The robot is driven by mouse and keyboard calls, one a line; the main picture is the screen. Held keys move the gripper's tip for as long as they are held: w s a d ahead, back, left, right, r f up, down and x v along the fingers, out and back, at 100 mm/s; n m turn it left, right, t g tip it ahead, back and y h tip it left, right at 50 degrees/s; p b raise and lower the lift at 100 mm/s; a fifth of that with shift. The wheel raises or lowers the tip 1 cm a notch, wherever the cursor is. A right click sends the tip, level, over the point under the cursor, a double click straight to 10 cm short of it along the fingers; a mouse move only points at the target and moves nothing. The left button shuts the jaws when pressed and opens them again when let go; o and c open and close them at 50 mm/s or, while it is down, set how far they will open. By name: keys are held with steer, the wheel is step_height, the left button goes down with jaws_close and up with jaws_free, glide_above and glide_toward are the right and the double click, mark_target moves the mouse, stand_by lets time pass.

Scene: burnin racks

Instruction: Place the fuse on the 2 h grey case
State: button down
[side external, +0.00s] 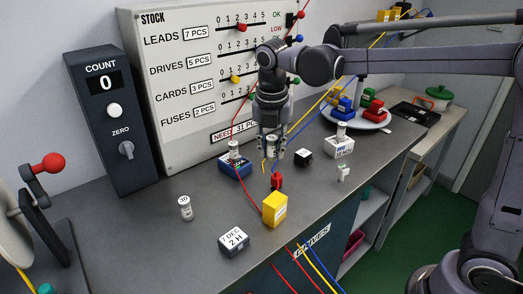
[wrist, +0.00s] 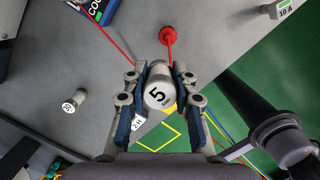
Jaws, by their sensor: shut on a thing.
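My gripper (side external: 272,155) is shut on a silver cylindrical fuse (side external: 272,143), held upright above the bench. In the wrist view the fuse's white top (wrist: 158,97) reads 5 and sits between the two fingers (wrist: 160,92). The 2 h grey case (side external: 235,239), labelled 7 DEC 2 H, lies near the bench's front edge, to the left of and nearer the camera than my gripper. Its top looks bare. In the wrist view a finger hides most of it; only its label (wrist: 138,124) shows.
A yellow case (side external: 275,209) and a red plug (side external: 277,181) stand below my gripper. A blue case (side external: 236,169) and a white case (side external: 339,149) carry fuses. A black case (side external: 303,157) is nearby. Wires cross the bench.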

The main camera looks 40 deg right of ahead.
steer(key=s+a+r, duration=0.2)
steer(key=s+a, duration=0.4)
steer(key=s, duration=0.1)
glide_above(234, 236)
steer(key=shift+n, duration=0.3)
steer(key=f, duration=0.6)
steer(key=shift+s+d, duration=0.15)
steer(key=shift+d, duration=0.15)
steer(key=shift+a+f, duration=0.35)
steer(key=shift+a, duration=0.15)
steer(key=shift+f, duration=2)
steer(key=shift+f, duration=0.1)
steer(key=c, duration=1.1)
jaws_free()
